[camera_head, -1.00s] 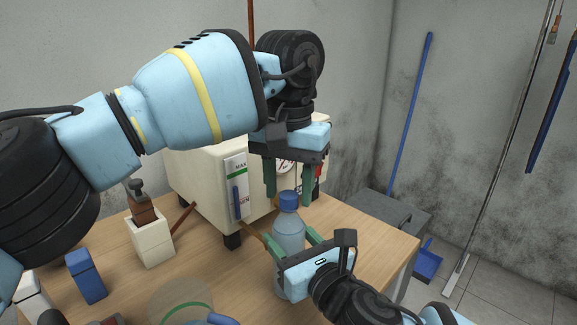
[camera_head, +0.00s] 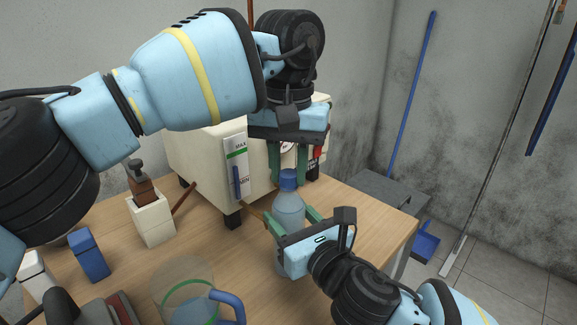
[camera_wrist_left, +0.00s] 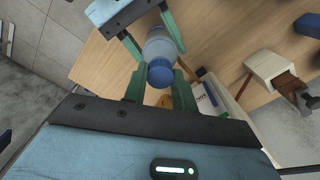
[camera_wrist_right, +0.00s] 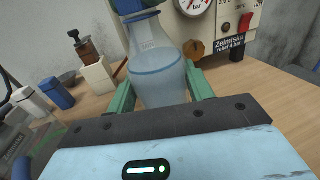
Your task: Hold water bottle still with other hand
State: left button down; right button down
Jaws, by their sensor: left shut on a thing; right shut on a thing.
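The clear water bottle (camera_head: 288,213) with a blue cap (camera_head: 288,180) stands upright near the table's right side. My right gripper (camera_head: 293,222) is shut on the bottle's body from the front; its green fingers lie on both sides of the bottle (camera_wrist_right: 160,75) in the right wrist view. My left gripper (camera_head: 288,178) comes down from above and is shut on the cap, which also shows between its fingers in the left wrist view (camera_wrist_left: 160,73). The bottle's lower part is hidden behind my right gripper in the head view.
A cream machine (camera_head: 205,155) with a gauge and MAX/MIN label stands close behind the bottle. A clear pitcher (camera_head: 185,295) with a blue handle is at the front. A blue block (camera_head: 89,254) and a cream box (camera_head: 151,220) with a brown top are at left.

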pick_arm(q)
jog(key=n, duration=0.4)
jog(key=shift+n, duration=0.4)
jog(key=n, duration=0.2)
jog(key=shift+n, duration=0.4)
jog(key=n, duration=2.7)
jog(key=shift+r, duration=0.1)
jog(key=n, duration=1.8)
jog(key=shift+r, duration=0.25)
